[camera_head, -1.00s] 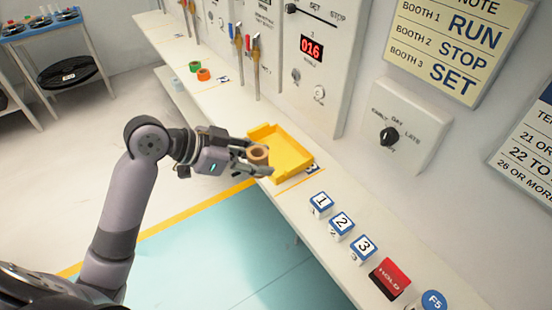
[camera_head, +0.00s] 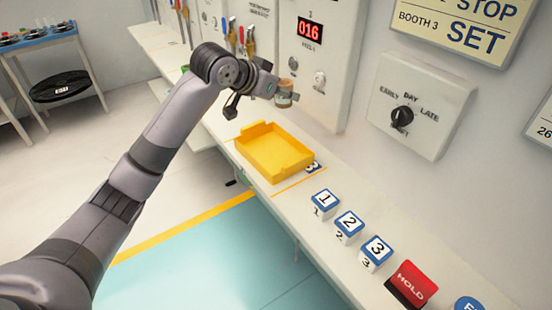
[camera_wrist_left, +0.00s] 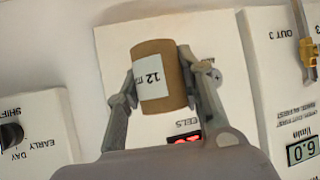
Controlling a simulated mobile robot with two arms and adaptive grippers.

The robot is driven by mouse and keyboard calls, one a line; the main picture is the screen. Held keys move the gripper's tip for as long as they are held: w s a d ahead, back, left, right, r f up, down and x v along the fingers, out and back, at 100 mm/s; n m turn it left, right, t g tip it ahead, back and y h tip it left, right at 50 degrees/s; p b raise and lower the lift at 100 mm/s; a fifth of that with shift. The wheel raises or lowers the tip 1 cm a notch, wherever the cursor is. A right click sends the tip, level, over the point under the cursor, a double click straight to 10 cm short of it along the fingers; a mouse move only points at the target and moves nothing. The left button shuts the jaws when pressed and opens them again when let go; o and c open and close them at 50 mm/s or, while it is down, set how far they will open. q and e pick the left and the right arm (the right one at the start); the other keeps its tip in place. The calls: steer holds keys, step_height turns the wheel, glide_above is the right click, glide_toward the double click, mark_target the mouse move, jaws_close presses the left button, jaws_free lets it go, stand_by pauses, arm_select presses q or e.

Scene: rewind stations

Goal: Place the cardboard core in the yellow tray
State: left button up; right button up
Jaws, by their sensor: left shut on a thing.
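The cardboard core (camera_head: 284,97) is a short brown tube. In the left wrist view the core (camera_wrist_left: 160,60) carries a white label reading 12 and sits between both fingers. My left gripper (camera_head: 283,95) is shut on it and holds it in the air in front of the wall panel, above the shelf. The yellow tray (camera_head: 273,170) lies on the shelf, below the gripper in the head view. It looks empty. My right gripper is not in view.
Blocks numbered 1 (camera_head: 324,201), 2 (camera_head: 348,223) and 3 (camera_head: 377,249) and a red HOLD block (camera_head: 412,284) stand along the shelf right of the tray. A panel with a dial (camera_head: 402,117) is on the wall.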

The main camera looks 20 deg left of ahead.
mark_target(282, 163)
arm_select(q)
step_height(282, 163, down, 19)
steer(key=shift+f, duration=0.1)
stand_by(0.3)
steer(key=shift+f, duration=0.15)
steer(key=o, duration=0.7)
steer(key=v, duration=1.2)
